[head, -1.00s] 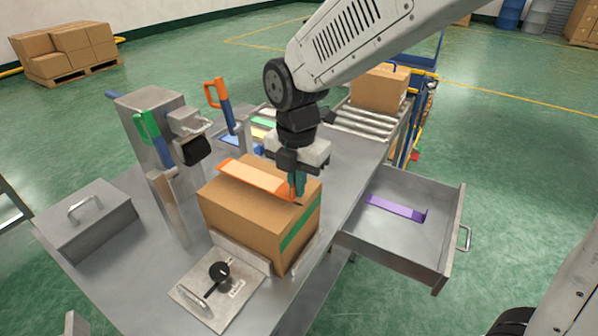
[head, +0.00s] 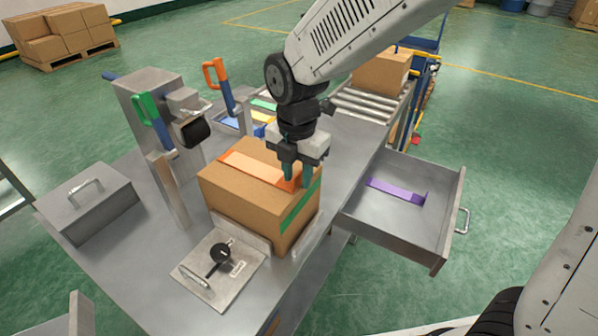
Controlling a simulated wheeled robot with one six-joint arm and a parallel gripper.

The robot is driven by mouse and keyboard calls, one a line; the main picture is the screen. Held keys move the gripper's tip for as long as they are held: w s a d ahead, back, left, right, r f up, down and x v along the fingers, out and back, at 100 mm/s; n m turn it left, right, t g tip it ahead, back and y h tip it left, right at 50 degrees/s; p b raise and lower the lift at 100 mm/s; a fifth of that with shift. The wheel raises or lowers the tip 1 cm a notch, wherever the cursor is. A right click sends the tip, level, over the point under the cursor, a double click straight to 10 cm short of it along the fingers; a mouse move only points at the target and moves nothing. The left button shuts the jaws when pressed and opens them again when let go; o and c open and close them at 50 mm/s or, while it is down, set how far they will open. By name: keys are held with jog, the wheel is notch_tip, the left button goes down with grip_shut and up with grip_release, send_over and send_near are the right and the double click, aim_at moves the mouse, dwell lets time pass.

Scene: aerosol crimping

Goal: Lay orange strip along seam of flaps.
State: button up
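The orange strip (head: 250,167) lies flat along the top of the cardboard box (head: 240,200), over the middle where the flaps meet. The seam itself is hidden under it. My gripper (head: 297,183) is at the strip's right end, by the box's right top edge. Its two green fingers stand apart, one on each side of the strip end, and it looks open. A green band (head: 299,208) runs across the box's right side.
An open drawer (head: 440,225) with a purple strip (head: 396,191) juts out at right. A lever press (head: 150,105) stands at left, beside a lidded metal box (head: 88,210). A plate with a black knob (head: 222,252) is in front. A roller conveyor (head: 365,105) is behind.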

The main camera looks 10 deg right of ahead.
jog(key=shift+r, duration=0.1)
notch_tip(320, 180, up, 8)
jog(key=shift+f, duration=0.2)
jog(key=shift+m, duration=0.9)
jog(key=s+d+r+m, duration=0.2)
jog(key=s+d+m, duration=0.7)
jog(key=m, duration=0.4)
jog(key=s+d+r+m+t, duration=0.1)
jog(key=s+d+m, duration=0.9)
jog(key=d+m, duration=0.2)
jog(key=shift+s+r+m, duration=0.2)
jog(key=shift+r+m, duration=0.15)
jog(key=shift+m, duration=0.45)
